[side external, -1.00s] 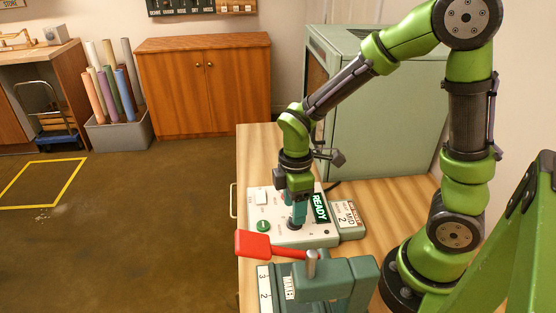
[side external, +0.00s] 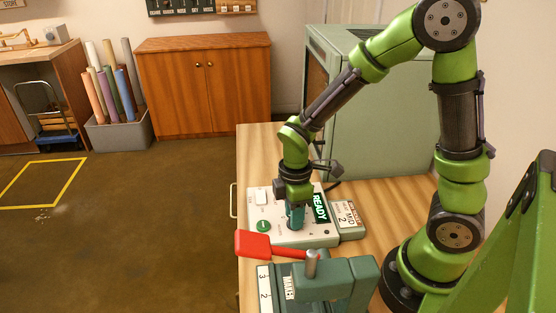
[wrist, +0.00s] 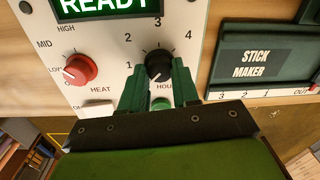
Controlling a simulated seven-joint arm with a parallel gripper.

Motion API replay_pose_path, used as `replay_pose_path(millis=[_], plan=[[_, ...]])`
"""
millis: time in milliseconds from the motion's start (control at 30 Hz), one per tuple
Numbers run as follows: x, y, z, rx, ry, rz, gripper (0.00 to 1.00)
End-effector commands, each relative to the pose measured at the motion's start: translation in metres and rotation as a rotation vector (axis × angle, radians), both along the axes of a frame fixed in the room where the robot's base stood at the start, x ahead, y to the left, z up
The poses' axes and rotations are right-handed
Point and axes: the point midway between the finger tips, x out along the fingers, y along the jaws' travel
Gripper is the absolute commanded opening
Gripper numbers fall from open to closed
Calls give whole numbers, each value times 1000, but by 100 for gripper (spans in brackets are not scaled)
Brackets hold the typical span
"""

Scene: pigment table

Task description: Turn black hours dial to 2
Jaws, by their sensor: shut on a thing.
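The black hours dial (wrist: 158,63) is on the white control panel (wrist: 110,45) in the wrist view, with the numbers 1, 2, 3 and 4 around it. My gripper (wrist: 159,76) is shut on the dial, with one green finger on each side. The dial's pointer mark is too small to read surely. In the side view my gripper (side external: 295,222) reaches down to the panel (side external: 262,207) and hides the dial.
A red heat dial (wrist: 80,70) is left of the hours dial. A green button (wrist: 161,103) is partly hidden between my fingers. A green READY display (side external: 320,207) is lit. A machine with a red lever (side external: 255,245) stands in front of the panel.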

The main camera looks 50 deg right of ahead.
Motion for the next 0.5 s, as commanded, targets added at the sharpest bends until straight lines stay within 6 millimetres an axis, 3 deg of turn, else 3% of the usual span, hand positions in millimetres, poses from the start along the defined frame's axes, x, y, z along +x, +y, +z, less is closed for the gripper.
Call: replay_pose_path(millis=[267,500], plan=[[0,0,1,1,-1,-55,0],[0,0,1,1,-1,-209,0]])
